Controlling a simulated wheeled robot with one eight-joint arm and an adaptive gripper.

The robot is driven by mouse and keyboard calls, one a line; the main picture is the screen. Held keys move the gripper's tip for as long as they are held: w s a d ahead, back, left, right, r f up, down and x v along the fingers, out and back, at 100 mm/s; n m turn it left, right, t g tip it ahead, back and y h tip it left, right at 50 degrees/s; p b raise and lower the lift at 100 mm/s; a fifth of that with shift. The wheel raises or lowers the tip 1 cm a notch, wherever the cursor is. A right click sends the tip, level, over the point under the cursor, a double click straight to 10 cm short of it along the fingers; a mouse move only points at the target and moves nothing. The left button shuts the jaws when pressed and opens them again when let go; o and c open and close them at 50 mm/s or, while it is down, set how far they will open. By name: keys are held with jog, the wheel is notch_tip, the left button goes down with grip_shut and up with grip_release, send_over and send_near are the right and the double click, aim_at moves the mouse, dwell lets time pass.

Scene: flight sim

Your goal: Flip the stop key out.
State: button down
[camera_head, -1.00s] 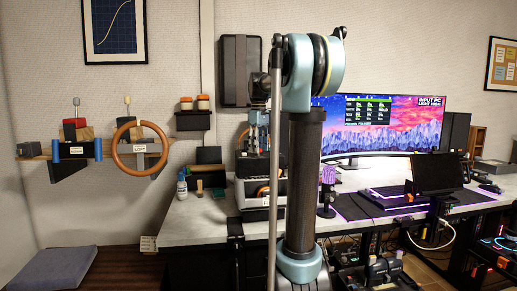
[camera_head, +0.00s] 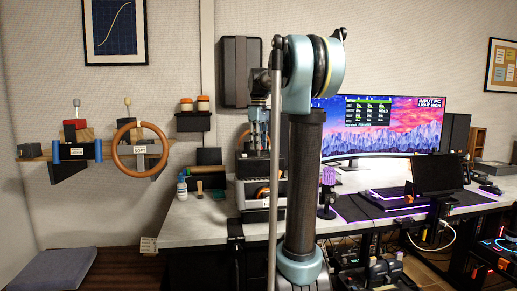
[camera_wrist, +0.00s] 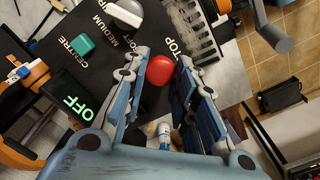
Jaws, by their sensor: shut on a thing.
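A red rounded knob (camera_wrist: 160,71) sits beside the STOP lettering on a black panel (camera_wrist: 88,22) in the wrist view. I take it to be the stop key. My gripper (camera_wrist: 165,62) has its blue-grey fingers on either side of the knob, and it is shut on it. The fingers hide the knob's sides and base, so how far it is flipped cannot be told. In the head view my gripper (camera_head: 259,118) points down over the panel unit at the desk's left part, partly behind my arm.
On the panel are a teal key (camera_wrist: 82,44), a grey knob (camera_wrist: 125,12) and a lit green OFF display (camera_wrist: 74,101). A slotted metal part (camera_wrist: 193,32) lies close to the right finger. In the head view a bottle (camera_head: 182,187) and monitor (camera_head: 385,125) stand on the desk.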

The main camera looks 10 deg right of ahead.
jog(key=shift+w, duration=0.1)
jog(key=c, duration=1.3)
grip_release()
jog(key=shift+r, duration=0.1)
notch_tip(320, 180, up, 12)
jog(key=shift+f, duration=0.15)
jog(key=s+f+m, duration=0.3)
jog(key=s+f, duration=0.8)
jog(key=f, duration=0.3)
jog(key=s+f+m+t, duration=0.1)
jog(key=s+f+m, duration=0.2)
jog(key=s+f, duration=0.9)
jog(key=s+f+m+t, duration=0.1)
jog(key=s+f+m, duration=0.1)
jog(key=s+f, duration=1)
notch_tip(320, 180, down, 5)
jog(key=shift+d+f+m, duration=0.1)
jog(key=shift+f+m, duration=0.1)
jog(key=shift+m, duration=0.2)
